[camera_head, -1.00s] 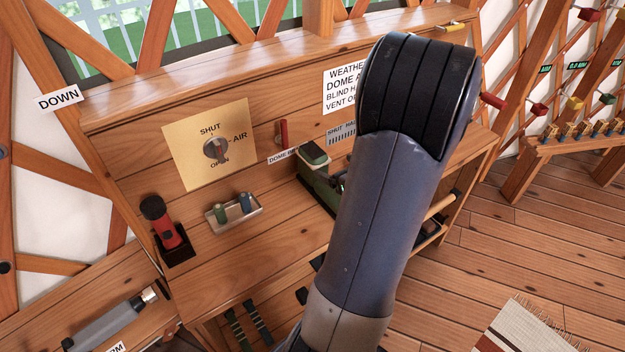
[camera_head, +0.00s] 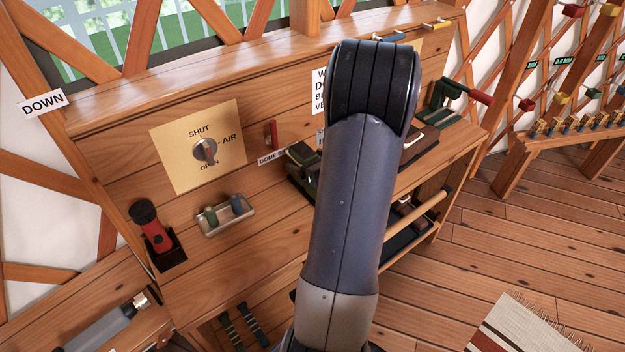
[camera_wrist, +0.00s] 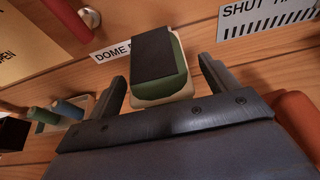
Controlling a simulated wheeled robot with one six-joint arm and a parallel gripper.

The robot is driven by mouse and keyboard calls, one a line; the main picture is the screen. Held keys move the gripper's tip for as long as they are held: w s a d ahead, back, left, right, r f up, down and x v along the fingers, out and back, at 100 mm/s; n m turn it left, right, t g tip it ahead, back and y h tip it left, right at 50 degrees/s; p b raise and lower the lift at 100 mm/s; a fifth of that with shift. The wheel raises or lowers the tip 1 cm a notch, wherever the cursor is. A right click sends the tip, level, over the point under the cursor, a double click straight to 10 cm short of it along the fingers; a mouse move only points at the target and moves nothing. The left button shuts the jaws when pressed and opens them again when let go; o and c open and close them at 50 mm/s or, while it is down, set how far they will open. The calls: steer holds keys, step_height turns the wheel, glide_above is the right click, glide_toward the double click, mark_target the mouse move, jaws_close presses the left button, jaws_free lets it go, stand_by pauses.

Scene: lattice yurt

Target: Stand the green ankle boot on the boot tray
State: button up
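A green item with a dark strip on top and a cream lower edge, which I take for the green ankle boot (camera_wrist: 180,78), is in the wrist view. In the head view it seems to be the dark green shape (camera_head: 303,155) on the bench, partly behind my arm. My gripper (camera_wrist: 165,92) is open, with one finger on each side of the green item and a visible gap at both sides. I cannot tell whether the fingertips are level with it. I cannot pick out the boot tray with certainty.
The wooden bench (camera_head: 262,243) holds a small tray with green and blue pegs (camera_head: 226,215), a red-and-black handle (camera_head: 152,232) and a green clamp-like piece (camera_head: 440,108). A panel with a knob (camera_head: 205,149) stands behind.

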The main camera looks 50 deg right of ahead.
jaws_close()
stand_by(0.8)
steer(key=shift+r, duration=0.15)
steer(key=shift+s+r, duration=0.15)
steer(key=shift+r, duration=0.05)
step_height(320, 180, up, 7)
steer(key=shift+f+p, duration=0.1)
steer(key=shift+p, duration=0.65)
steer(key=s+a, duration=0.2)
steer(key=s, duration=1.7)
steer(key=shift+s+f, duration=0.2)
steer(key=shift+s, duration=0.1)
steer(key=shift+a, duration=0.1)
